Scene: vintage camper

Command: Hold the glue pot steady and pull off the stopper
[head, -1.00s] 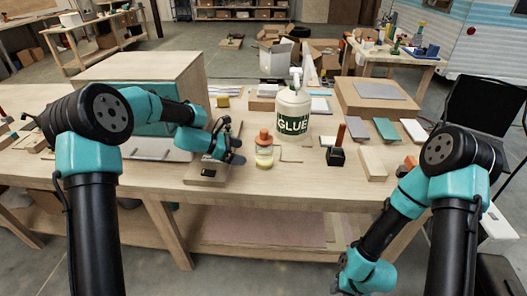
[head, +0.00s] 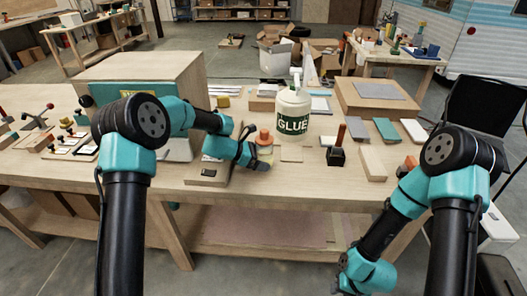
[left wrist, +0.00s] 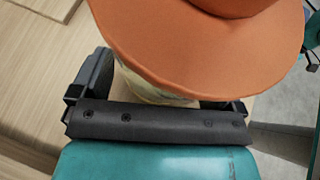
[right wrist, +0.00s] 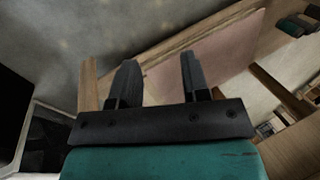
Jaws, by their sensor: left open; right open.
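The glue pot is a small pale jar (head: 265,153) with an orange stopper (head: 264,137) seated on top, upright near the front of the workbench. My left gripper (head: 262,160) is at the jar, its fingers open on either side of the body below the stopper. In the left wrist view the orange stopper (left wrist: 200,45) fills the upper middle, and the pale jar (left wrist: 150,90) shows under it between the fingers; finger contact is hidden. My right gripper (right wrist: 155,80) is open and empty, low in front of the bench, away from the pot.
A large white GLUE bottle (head: 292,112) stands just behind and right of the pot. A dark block with an upright handle (head: 335,155) and wooden blocks (head: 372,163) lie to the right. A wooden cabinet (head: 150,75) stands behind my left arm. The bench's front edge (head: 300,203) is close.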

